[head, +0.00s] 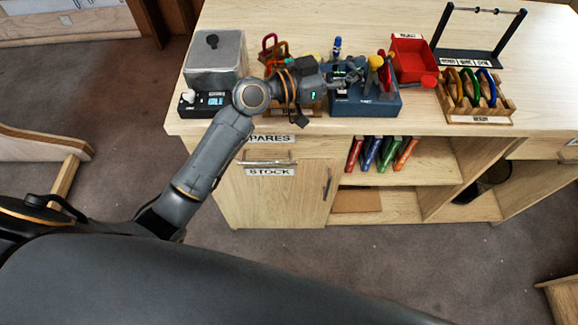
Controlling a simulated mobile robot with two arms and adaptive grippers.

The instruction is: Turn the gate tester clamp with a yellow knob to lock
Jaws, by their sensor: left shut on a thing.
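The gate tester (372,107) is a blue box with a label on its front, standing on the bench top. Its clamp has a round yellow knob (376,61) on the upper right, beside a red part (386,72). My left gripper (362,72) reaches in from the left over the tester and is shut on the yellow-knobbed clamp. The fingers hide part of the clamp, and its exact angle is hard to tell. My right gripper is not in view.
A grey box (216,52) and a small black device (203,104) stand left. A wooden rack of carabiners (478,95), a red bin (412,62) and a black stand (470,56) stand right. Another carabiner rack is partly behind my left arm.

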